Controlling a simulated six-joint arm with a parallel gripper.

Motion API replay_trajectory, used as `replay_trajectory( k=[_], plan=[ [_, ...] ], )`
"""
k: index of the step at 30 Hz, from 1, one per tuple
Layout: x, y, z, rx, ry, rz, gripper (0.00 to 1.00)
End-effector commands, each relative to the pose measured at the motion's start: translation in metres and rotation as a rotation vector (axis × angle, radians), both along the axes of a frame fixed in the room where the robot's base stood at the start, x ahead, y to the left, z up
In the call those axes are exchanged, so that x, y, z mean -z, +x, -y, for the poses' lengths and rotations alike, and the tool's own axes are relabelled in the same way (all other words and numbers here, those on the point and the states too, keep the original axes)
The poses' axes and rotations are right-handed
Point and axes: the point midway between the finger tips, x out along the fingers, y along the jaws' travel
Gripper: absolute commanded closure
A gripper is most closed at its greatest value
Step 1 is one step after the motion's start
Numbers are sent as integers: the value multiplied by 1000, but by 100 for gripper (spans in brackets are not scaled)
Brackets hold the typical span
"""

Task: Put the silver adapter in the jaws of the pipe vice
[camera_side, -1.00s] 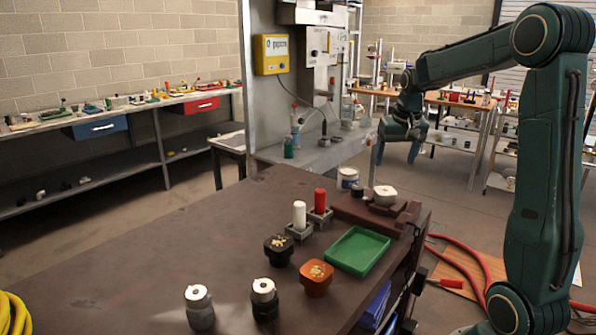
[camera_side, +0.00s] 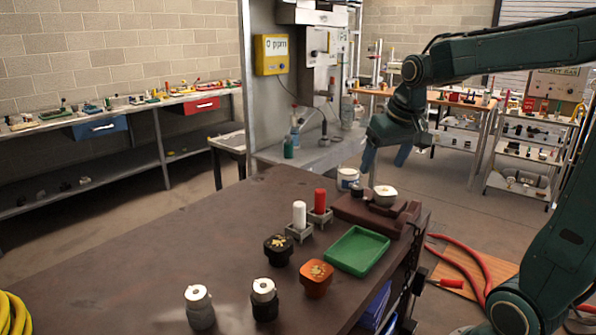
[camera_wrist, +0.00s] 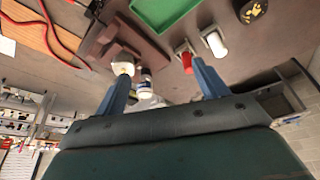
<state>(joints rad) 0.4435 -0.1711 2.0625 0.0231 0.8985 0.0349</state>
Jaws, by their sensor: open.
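A pale silver, round-topped piece (camera_side: 384,194) sits at the brown pipe vice (camera_side: 344,211) on the bench's right end. It looks like the silver adapter, seated between the jaws or on top of them; I cannot tell which. In the wrist view it shows near the left fingertip (camera_wrist: 122,68), with the vice (camera_wrist: 122,50) behind. My gripper (camera_side: 385,167) is open and empty, above and behind the vice in the side view, apart from the piece. Both blue fingers show in the wrist view (camera_wrist: 158,75) with nothing held between them.
A green tray (camera_side: 357,250) lies before the vice. White (camera_side: 299,214) and red (camera_side: 319,201) cylinders stand in holders. A black cap (camera_side: 278,249), orange cap (camera_side: 316,278), grey fitting (camera_side: 199,308) and black fitting (camera_side: 264,299) stand nearer.

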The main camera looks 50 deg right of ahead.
Motion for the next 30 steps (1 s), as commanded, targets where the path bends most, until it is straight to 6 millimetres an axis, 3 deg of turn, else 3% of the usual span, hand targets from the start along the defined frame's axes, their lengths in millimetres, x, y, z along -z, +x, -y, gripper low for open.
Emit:
replay_trajectory(
  k=[1,6,15,22,30],
  plan=[
    [-3,-8,-18,-42,-6,13,28],
    [-5,-35,-64,-163,-19,44,28],
    [6,-92,-125,-372,-35,101,28],
    [20,-121,-147,-475,-39,130,28],
    [23,-128,-151,-500,-39,135,28]
  ],
)
